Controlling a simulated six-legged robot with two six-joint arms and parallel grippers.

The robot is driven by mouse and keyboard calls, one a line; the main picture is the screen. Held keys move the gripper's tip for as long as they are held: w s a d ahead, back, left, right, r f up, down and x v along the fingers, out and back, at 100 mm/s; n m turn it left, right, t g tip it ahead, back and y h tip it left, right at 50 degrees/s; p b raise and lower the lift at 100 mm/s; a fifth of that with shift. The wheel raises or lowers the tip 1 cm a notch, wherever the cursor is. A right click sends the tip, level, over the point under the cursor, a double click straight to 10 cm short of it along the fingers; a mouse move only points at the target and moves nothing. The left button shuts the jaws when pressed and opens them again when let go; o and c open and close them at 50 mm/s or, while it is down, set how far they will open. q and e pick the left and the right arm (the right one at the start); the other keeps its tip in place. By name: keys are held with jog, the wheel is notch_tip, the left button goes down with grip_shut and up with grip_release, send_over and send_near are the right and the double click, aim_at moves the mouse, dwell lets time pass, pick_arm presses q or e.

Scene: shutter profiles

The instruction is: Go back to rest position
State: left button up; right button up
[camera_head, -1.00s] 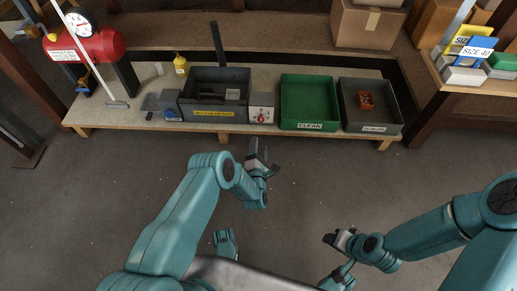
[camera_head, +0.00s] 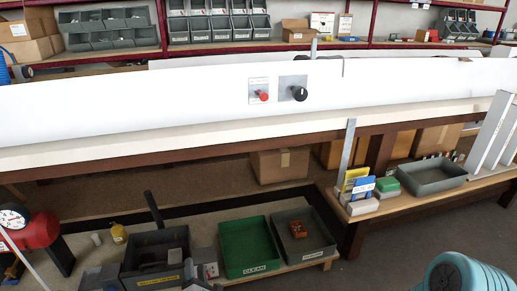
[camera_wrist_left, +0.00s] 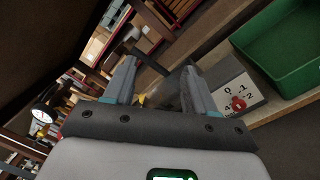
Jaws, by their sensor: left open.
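My left gripper (camera_wrist_left: 158,82) shows in the left wrist view with its two fingers apart and nothing held between them. In the head view only a small part of it shows at the bottom edge, in front of the dark grey bin (camera_head: 140,252). The green bin labelled CLEAN (camera_head: 248,250) is to the right of it in the head view. The green bin (camera_wrist_left: 288,48) also fills the upper right of the wrist view. A teal link of my right arm is at the bottom right of the head view; the right gripper is out of view.
A grey bin with a red object (camera_head: 318,240) stands right of the green one. A white control box with a red knob (camera_wrist_left: 238,97) is close to the left gripper. A long white machine (camera_head: 200,105) crosses the head view. A grey tray (camera_head: 447,184) is at right.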

pick_arm(q)
jog(key=s+d+r+m+g+h+p, duration=0.1)
jog(key=s+r+m+g+h+p, duration=0.15)
jog(key=r+p, duration=0.75)
jog(key=s+r+m+g+h+p, duration=0.2)
jog(key=s+r+m+p, duration=0.15)
jog(key=r+p, duration=0.65)
jog(key=s+d+r+m+g+h+p, duration=0.1)
jog(key=s+d+m+g, duration=0.2)
jog(key=s+m, duration=0.3)
jog(key=s+d+r+m+g+h+p, duration=0.1)
jog(key=s+m+g, duration=0.4)
jog(key=s, duration=0.9)
jog(key=s+d+r+m+g+h+p, duration=0.1)
jog(key=s+d+m+g, duration=0.3)
jog(key=s+m, duration=0.4)
jog(key=s+r+g+h, duration=0.1)
jog(key=s, duration=0.1)
jog(key=shift+s+d+m+h+p, duration=0.3)
jog(key=shift+m+h+p, duration=0.05)
jog(key=shift+m+p, duration=0.05)
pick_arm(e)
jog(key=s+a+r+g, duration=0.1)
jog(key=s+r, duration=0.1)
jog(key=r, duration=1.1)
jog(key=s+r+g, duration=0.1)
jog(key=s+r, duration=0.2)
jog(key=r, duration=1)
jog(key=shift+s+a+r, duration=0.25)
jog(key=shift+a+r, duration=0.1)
